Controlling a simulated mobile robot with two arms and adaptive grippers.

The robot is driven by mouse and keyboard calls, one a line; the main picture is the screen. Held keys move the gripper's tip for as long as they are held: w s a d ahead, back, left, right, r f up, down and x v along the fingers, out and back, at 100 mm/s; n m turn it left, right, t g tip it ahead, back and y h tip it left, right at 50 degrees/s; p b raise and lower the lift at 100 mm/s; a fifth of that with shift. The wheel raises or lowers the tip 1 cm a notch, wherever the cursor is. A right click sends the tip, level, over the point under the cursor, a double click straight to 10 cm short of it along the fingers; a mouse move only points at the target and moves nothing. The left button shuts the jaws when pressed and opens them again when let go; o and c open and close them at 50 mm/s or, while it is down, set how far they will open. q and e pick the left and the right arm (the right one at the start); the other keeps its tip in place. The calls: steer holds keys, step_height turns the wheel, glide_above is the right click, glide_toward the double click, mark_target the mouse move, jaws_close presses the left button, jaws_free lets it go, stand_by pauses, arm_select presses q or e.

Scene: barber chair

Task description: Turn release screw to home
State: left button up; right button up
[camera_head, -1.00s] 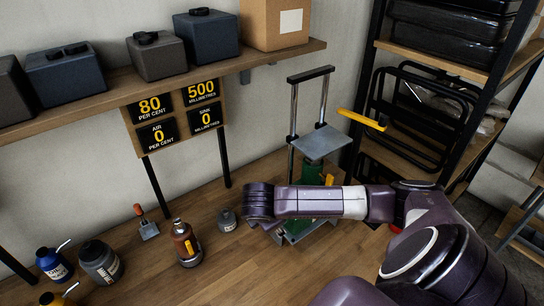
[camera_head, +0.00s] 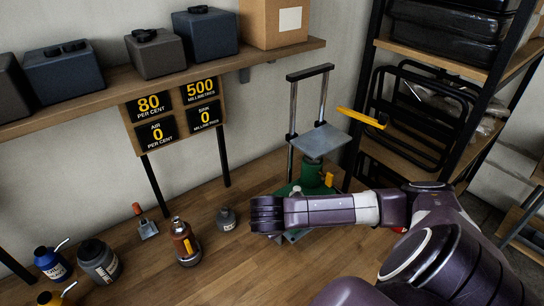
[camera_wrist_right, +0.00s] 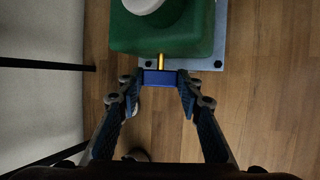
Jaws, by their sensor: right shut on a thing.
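The green jack (camera_head: 312,174) stands on a base in a metal frame at mid-right of the head view. A flat grey plate (camera_head: 322,139) sits above it. In the wrist view the green jack body (camera_wrist_right: 165,38) is at the top, and the release screw (camera_wrist_right: 161,62) shows as a short brass stem from its side with a blue piece at its end. My right gripper (camera_wrist_right: 161,79) is shut on the blue end of the screw, one finger on each side. In the head view my right arm hides the screw. My left gripper is not in view.
A yellow lever (camera_head: 360,117) sticks out right of the frame. Bottles and an oil can (camera_head: 54,263) stand on the bench to the left. A display panel (camera_head: 177,113) hangs behind. A black rack (camera_head: 440,95) stands at right.

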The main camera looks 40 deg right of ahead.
steer(key=shift+s+f+t+b, duration=0.2)
steer(key=shift+f+t+b, duration=0.25)
steer(key=shift+t+b, duration=0.25)
steer(key=m+t+h+b, duration=0.1)
steer(key=t+b, duration=0.1)
steer(key=b, duration=0.3)
steer(key=f+m+t+h+b, duration=0.1)
steer(key=t+b, duration=0.2)
steer(key=b, duration=0.2)
steer(key=m+t+h+b, duration=0.1)
steer(key=t+b, duration=0.2)
steer(key=b, duration=0.2)
steer(key=shift+s+f+b, duration=0.3)
steer(key=shift+s+f, duration=0.05)
steer(key=shift+s, duration=0.05)
steer(key=shift+r+t+h+b, duration=0.2)
steer(key=shift+t+h+b, duration=0.1)
steer(key=shift+t+b, duration=0.55)
steer(key=o, duration=1.2)
steer(key=shift+r, duration=0.1)
steer(key=shift+c, duration=0.2)
steer(key=v, duration=1.2)
steer(key=shift+r, duration=0.1)
